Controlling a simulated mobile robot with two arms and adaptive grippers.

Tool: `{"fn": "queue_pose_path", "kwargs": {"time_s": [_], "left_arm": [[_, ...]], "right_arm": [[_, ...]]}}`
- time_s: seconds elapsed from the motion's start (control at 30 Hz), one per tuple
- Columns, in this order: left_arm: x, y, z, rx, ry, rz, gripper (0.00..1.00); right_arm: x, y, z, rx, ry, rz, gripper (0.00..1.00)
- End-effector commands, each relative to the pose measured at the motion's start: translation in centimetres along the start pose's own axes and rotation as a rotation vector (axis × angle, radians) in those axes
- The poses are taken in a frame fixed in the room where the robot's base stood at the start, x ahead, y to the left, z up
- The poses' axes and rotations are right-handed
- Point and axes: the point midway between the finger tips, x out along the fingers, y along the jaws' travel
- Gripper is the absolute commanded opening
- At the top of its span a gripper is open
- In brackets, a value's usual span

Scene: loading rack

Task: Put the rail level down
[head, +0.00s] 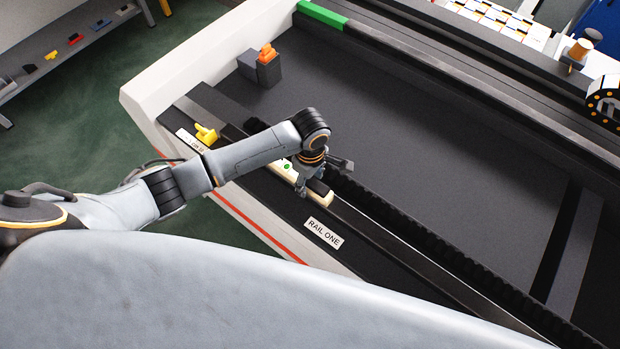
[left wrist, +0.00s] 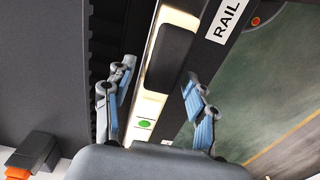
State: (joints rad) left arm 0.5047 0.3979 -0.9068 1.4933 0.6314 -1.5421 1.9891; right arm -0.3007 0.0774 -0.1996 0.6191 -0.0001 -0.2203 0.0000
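The rail level is a cream bar with a black middle grip and a green dot; in the head view (head: 281,172) it lies along the dark rail by the RAIL ONE label. My left gripper (head: 322,180) is right over it and hides part of it. In the left wrist view the level (left wrist: 152,82) runs lengthwise between the two spread fingers of my left gripper (left wrist: 158,90). Gaps show between it and both fingers, so the gripper is open. Its near end is hidden by the gripper body. My right gripper is not in view.
A yellow piece (head: 206,133) sits on the rail to the left, and a dark block with an orange top (head: 267,55) stands behind. A black ribbed track (head: 400,226) runs beside the rail. The wide dark bed (head: 420,130) beyond is mostly clear.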

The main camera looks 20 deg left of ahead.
Motion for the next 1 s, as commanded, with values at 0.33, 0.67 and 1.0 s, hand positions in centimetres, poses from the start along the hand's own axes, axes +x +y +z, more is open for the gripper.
{"fn": "queue_pose_path", "kwargs": {"time_s": [0.33,0.67,1.0], "left_arm": [[-1.9,0.1,0.0,0.001,-0.002,0.004,0.56],[-8.8,0.1,0.0,0.001,-0.001,0.005,0.56],[-12.2,0.0,0.0,0.0,0.0,0.0,0.56]], "right_arm": [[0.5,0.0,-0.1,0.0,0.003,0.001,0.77],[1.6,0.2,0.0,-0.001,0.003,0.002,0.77],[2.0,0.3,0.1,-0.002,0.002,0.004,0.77]]}}
